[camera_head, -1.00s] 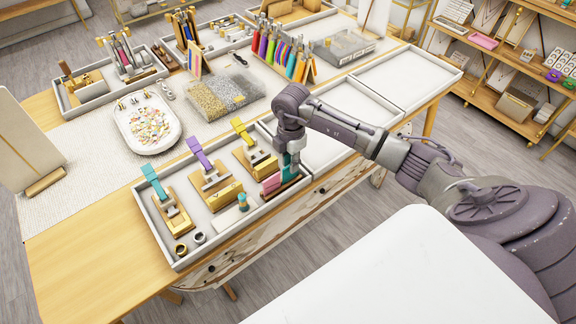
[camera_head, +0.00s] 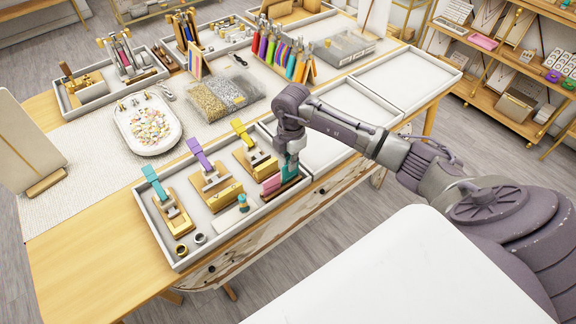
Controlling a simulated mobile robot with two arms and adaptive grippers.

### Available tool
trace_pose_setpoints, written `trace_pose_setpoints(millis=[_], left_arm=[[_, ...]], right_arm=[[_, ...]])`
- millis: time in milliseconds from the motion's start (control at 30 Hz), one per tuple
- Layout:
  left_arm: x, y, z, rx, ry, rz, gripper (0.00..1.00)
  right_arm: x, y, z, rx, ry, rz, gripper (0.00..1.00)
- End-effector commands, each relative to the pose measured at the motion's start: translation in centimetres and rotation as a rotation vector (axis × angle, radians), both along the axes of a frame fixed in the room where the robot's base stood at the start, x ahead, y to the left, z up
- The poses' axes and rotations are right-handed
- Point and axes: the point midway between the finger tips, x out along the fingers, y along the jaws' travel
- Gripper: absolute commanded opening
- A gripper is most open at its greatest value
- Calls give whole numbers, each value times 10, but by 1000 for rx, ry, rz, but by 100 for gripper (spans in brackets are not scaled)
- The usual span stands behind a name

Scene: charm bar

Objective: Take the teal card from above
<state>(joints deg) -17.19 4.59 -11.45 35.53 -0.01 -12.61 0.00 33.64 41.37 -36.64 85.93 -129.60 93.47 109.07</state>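The teal card (camera_head: 288,173) stands upright in a dark slot holder (camera_head: 291,185) at the right end of the front tray (camera_head: 226,229). A pink card (camera_head: 271,185) stands just to its left. My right gripper (camera_head: 288,164) points down from above at the teal card's upper part and hides some of it. Its fingertips are small and partly covered by the gripper body, so I cannot tell whether they are closed on the card. My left gripper is not in view.
A white dish of beads (camera_head: 148,125) lies behind. Empty white trays (camera_head: 408,80) are at the right. A rack of coloured pliers (camera_head: 284,52) stands farther back.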

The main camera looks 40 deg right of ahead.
Motion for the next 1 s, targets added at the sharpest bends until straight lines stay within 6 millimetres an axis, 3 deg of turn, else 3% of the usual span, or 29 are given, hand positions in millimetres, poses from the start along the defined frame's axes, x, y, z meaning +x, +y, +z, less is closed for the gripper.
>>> trace_pose_setpoints(millis=[700, 1000], left_arm=[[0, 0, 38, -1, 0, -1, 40], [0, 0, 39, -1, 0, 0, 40]], right_arm=[[0, 0, 47, 0, 0, 0, 0], [0, 0, 49, 0, 0, 0, 0]])
